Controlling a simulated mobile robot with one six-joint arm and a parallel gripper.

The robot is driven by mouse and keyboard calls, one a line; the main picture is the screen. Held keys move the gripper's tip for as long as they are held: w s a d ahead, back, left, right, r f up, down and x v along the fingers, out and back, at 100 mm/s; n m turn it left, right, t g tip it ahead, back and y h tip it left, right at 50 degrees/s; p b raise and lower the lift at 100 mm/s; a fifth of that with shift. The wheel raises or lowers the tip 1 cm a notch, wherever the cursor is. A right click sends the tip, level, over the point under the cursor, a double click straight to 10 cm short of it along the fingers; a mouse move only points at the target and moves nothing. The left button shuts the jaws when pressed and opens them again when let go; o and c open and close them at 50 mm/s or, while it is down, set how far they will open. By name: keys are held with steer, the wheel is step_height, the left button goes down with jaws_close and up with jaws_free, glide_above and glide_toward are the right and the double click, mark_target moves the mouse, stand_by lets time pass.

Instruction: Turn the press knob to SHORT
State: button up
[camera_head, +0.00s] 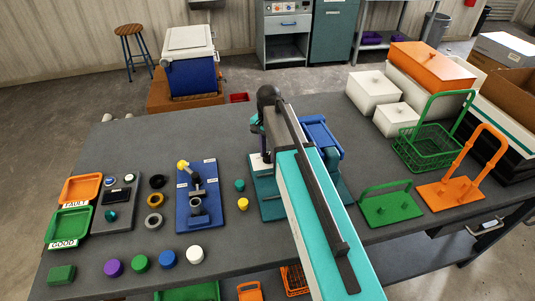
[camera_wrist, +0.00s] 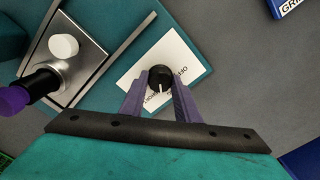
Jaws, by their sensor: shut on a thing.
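In the wrist view, the press knob (camera_wrist: 160,77) is a small black round knob with a white pointer line. It sits on a white label plate (camera_wrist: 139,76) on the teal press base (camera_wrist: 205,62). The pointer points toward the bottom of the picture, between my fingers. Lettering around the knob is upside down and partly covered, so I cannot tell which word the pointer meets. My gripper (camera_wrist: 161,98) has its two purple fingers on either side of the knob and is shut on it. In the head view, my arm hides the knob and my gripper; part of the teal press (camera_head: 265,196) shows.
In the wrist view, a steel plate (camera_wrist: 88,72) with a white round piece (camera_wrist: 63,47) and a purple-ended handle (camera_wrist: 14,99) lies left of my fingers. In the head view, a blue fixture board (camera_head: 183,212) stands left of the press, and a green rack (camera_head: 392,207) right.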

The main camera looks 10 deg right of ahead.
mark_target(268, 155)
steer(key=m, duration=0.4)
steer(key=shift+m, duration=0.4)
steer(key=o, duration=1)
steer(key=shift+o, duration=0.2)
steer(key=shift+r, duration=0.1)
step_height(268, 155, up, 14)
steer(key=b, duration=0.3)
steer(key=shift+f, duration=0.2)
steer(key=shift+s, duration=0.1)
stand_by(0.4)
